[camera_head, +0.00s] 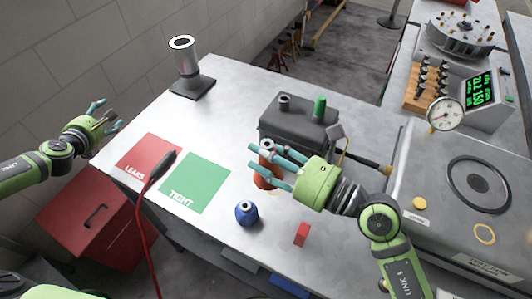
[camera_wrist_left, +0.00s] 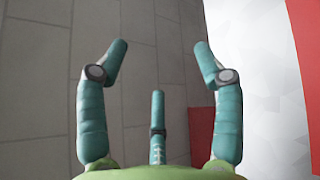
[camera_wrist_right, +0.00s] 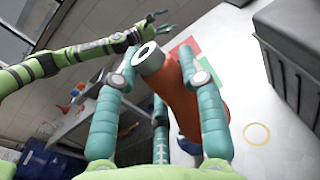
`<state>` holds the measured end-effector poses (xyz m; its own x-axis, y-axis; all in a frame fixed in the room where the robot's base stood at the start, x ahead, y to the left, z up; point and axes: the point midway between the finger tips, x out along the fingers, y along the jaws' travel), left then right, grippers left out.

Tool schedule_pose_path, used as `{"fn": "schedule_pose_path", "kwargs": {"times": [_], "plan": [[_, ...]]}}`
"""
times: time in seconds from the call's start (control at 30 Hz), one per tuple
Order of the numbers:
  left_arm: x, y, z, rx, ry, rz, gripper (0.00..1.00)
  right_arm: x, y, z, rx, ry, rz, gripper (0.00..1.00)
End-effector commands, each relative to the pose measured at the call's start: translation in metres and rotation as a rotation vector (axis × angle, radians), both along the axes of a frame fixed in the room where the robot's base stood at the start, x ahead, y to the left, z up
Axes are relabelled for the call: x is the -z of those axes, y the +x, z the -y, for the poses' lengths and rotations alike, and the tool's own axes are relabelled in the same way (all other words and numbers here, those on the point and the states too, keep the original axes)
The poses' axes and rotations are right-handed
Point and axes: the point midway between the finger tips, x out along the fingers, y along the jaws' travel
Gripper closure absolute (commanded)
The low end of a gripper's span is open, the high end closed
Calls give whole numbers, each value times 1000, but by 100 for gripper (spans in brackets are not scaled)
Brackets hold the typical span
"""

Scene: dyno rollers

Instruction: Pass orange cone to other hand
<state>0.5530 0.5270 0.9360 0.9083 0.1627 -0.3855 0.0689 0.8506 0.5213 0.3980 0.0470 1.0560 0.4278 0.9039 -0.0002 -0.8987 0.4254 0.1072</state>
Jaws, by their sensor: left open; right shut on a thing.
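The orange cone (camera_head: 264,182) is between the fingers of my right gripper (camera_head: 257,158), above the middle of the metal table. In the right wrist view the fingers are shut around its orange body (camera_wrist_right: 207,100), and its pale ringed top (camera_wrist_right: 150,58) pokes up between them. I cannot tell if its base touches the table. My left gripper (camera_head: 108,113) is open and empty beyond the table's left edge, well apart from the cone. In the left wrist view its fingers (camera_wrist_left: 160,65) are spread with nothing between them.
A red LEAKS mat (camera_head: 143,147) and a green TIGHT mat (camera_head: 198,175) lie between the grippers, with a red-cabled black probe (camera_head: 160,165) across them. A blue piece (camera_head: 246,213) and red block (camera_head: 301,234) are in front. A dark grey box (camera_head: 285,120) stands behind.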

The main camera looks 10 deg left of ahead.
Motion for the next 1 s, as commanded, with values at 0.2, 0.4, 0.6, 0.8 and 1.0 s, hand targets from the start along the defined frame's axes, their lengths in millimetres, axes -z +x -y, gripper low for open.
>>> {"fn": "schedule_pose_path", "kwargs": {"times": [0.2, 0.4, 0.6, 0.8, 1.0], "plan": [[15, -58, -107, -356, 230, 77, 32, -1, 0, 0, 0, 2, 1, 94], [84, -124, -141, -711, 79, 200, 32, -1, 0, 0, 0, 2, 1, 94], [180, -166, -115, -959, -285, 207, 32, -1, 0, 0, 0, 2, 1, 94], [269, -212, -68, -1198, -636, 189, 32, -1, 0, 0, 0, 2, 1, 94], [344, -261, -4, -1453, -968, 175, 32, -1, 0, 0, 0, 2, 1, 94]]}}
